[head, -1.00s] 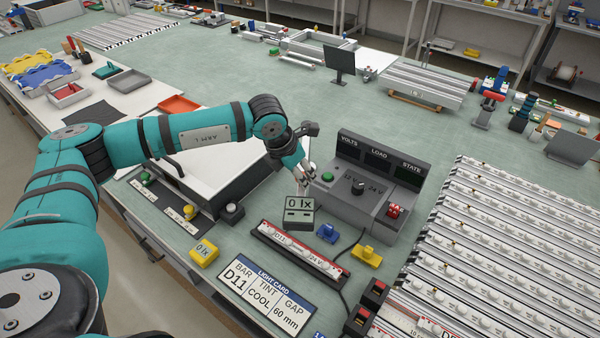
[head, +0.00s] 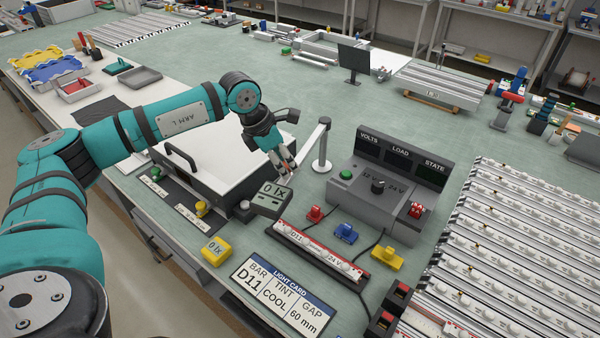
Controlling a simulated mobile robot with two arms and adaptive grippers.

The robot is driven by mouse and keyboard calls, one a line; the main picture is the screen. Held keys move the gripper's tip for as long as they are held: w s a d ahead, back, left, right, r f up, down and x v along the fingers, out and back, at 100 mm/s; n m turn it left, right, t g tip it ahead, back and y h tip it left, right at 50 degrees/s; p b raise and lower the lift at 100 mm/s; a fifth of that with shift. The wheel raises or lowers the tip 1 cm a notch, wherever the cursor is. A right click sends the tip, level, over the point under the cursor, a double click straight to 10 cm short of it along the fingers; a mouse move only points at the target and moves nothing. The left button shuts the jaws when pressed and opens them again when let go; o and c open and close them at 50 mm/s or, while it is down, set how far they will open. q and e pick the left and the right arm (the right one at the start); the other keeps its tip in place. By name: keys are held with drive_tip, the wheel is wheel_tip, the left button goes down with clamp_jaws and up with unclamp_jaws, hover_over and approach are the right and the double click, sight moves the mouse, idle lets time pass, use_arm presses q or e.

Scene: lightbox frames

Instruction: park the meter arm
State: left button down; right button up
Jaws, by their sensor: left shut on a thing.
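The meter arm (head: 310,142) is a pale bar that reaches from the top of an upright post (head: 322,163) toward my left gripper. A grey-green meter box reading "0 lx" (head: 270,196) is just below the gripper, at the right edge of the white-topped light box (head: 225,155). My left gripper (head: 287,167) is shut at the outer end of the meter arm. The fingers hide the exact grip and how the box joins the arm. My right gripper is not in view.
The console (head: 395,180) with VOLTS, LOAD and STATE displays stands right of the post. Free bench lies behind the post.

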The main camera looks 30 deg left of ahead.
use_arm(q)
drive_tip(key=a+m+b, duration=0.1)
drive_tip(key=a+m, duration=0.2)
drive_tip(key=a, duration=0.3)
drive_tip(key=shift+w+g+h+b, duration=0.15)
drive_tip(key=shift+g+h+b, duration=0.15)
drive_tip(key=shift+g+h, duration=0.1)
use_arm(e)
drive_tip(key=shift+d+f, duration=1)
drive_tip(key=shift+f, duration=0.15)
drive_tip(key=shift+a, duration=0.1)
use_arm(q)
drive_tip(key=c, duration=1.1)
unclamp_jaws()
drive_tip(key=shift+o, duration=0.7)
drive_tip(key=v, duration=1.2)
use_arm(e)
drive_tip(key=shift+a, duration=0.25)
